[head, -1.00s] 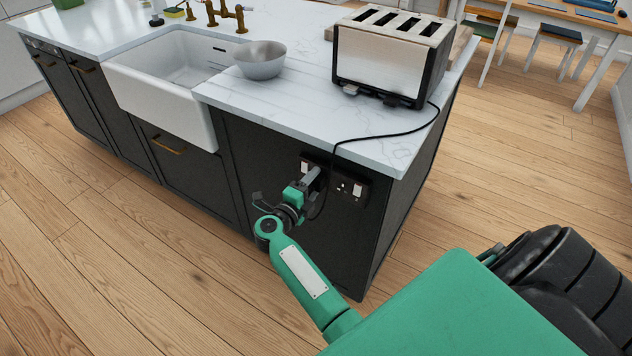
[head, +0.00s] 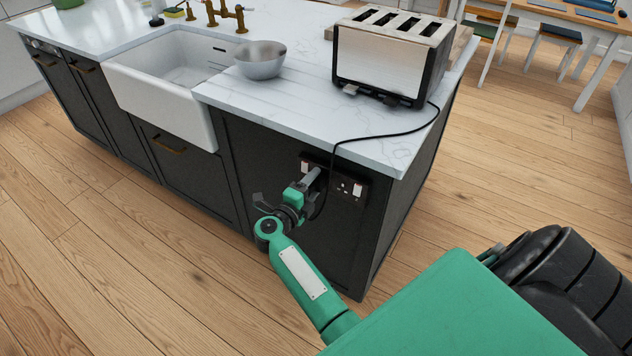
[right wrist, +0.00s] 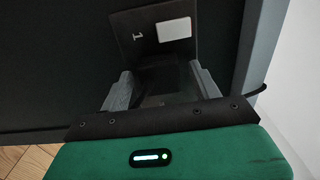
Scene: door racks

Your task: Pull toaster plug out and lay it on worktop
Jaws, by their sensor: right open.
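The silver four-slot toaster (head: 392,55) stands on the white marbled worktop (head: 290,110). Its black cord (head: 385,134) runs over the worktop's front edge to the black double socket (head: 350,187) on the island's dark side. My right gripper (head: 313,176) is at the left half of this socket, fingers pointing at the panel. In the right wrist view its open fingers (right wrist: 164,88) stand either side of a dark shape in front of the socket plate (right wrist: 150,38). That shape is probably the plug, but it is too dark to be sure. In the head view the gripper hides the plug. My left gripper is not in view.
A grey bowl (head: 261,60) stands on the worktop beside the white sink (head: 165,95). A wooden board (head: 461,40) lies behind the toaster. The worktop in front of the toaster is clear apart from the cord. Open wooden floor surrounds the island.

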